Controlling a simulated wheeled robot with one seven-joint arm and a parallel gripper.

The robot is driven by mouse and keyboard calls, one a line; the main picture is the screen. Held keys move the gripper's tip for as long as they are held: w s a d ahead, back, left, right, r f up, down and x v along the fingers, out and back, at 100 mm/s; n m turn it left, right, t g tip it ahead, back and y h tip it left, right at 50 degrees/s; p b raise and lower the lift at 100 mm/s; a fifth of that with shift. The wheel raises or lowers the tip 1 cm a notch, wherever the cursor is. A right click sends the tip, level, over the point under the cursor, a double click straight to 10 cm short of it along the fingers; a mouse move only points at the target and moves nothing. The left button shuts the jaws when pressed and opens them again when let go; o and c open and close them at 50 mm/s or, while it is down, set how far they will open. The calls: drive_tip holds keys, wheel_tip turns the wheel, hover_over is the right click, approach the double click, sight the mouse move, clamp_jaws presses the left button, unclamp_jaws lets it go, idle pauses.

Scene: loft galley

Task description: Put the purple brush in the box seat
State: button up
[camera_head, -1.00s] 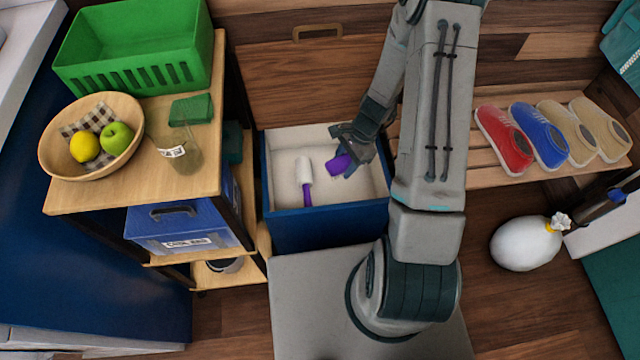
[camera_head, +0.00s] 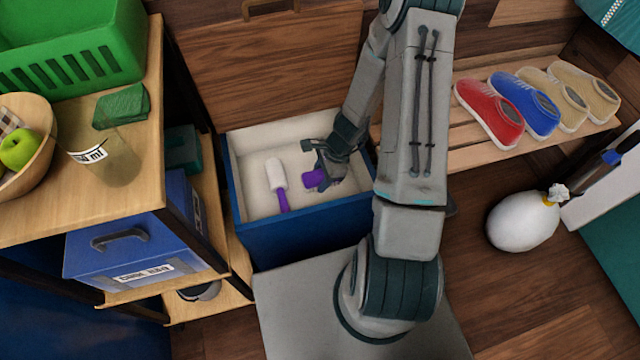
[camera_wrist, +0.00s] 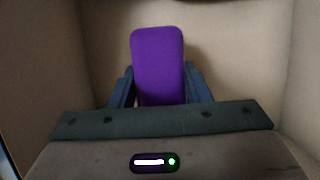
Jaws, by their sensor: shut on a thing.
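The purple brush (camera_head: 314,179) is in my gripper (camera_head: 325,172), inside the open box seat (camera_head: 300,224). The box seat has blue outer walls and a cream lining. In the wrist view the brush (camera_wrist: 158,65) stands between the two fingers of my gripper (camera_wrist: 160,88), which are shut on it. Cream lining surrounds it there. I cannot tell whether the brush touches the box floor. The raised wooden lid (camera_head: 265,75) stands behind the box.
A white lint roller with a purple handle (camera_head: 277,184) lies in the box, left of my gripper. A shelf unit (camera_head: 160,120) stands close on the left, with a glass (camera_head: 112,158) near its edge. A shoe bench (camera_head: 470,140) and white bag (camera_head: 523,221) are on the right.

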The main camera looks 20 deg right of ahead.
drive_tip(key=shift+f+b, duration=0.6)
drive_tip(key=shift+f, duration=1.1)
drive_tip(key=shift+f, duration=0.15)
drive_tip(key=o, duration=1)
drive_tip(key=shift+c, duration=0.2)
